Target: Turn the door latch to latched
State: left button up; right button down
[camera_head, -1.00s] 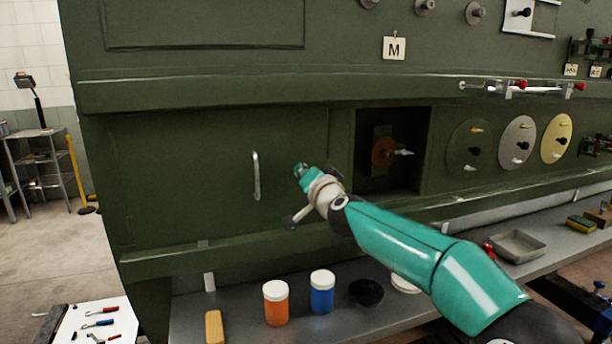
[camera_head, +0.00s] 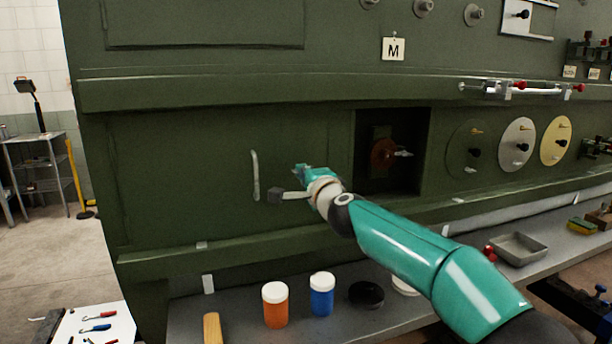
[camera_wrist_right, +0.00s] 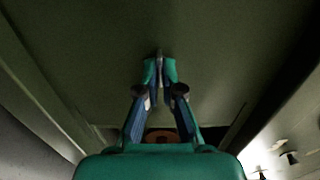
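The green door panel (camera_head: 200,150) has a pale vertical handle (camera_head: 255,175) on its right half. My right gripper (camera_head: 300,170) is at the panel face, right of that handle and left of the dark recess. In the right wrist view, my right gripper (camera_wrist_right: 160,72) has its two fingers drawn together on a thin grey piece (camera_wrist_right: 159,54) standing out from the green panel, which appears to be the door latch. The fingers hide most of it, and its angle is hard to tell. My left gripper is in neither current view.
A dark recess (camera_head: 418,150) with a red-brown disc (camera_head: 383,154) lies right of the gripper. A shelf below holds an orange jar (camera_head: 275,308), a blue jar (camera_head: 321,298) and a black dish (camera_head: 366,294). A ledge (camera_head: 250,92) runs above the panel.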

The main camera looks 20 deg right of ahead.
jog(key=shift+d+f, duration=0.1)
jog(key=shift+f, duration=0.1)
dwell(0.3)
jog(key=c, duration=1.3)
grip_release()
jog(key=shift+w+d, duration=0.1)
jog(key=shift+c, duration=0.2)
jog(key=shift+r, duration=0.1)
jog(key=s, duration=1.2)
jog(key=shift+d, duration=0.1)
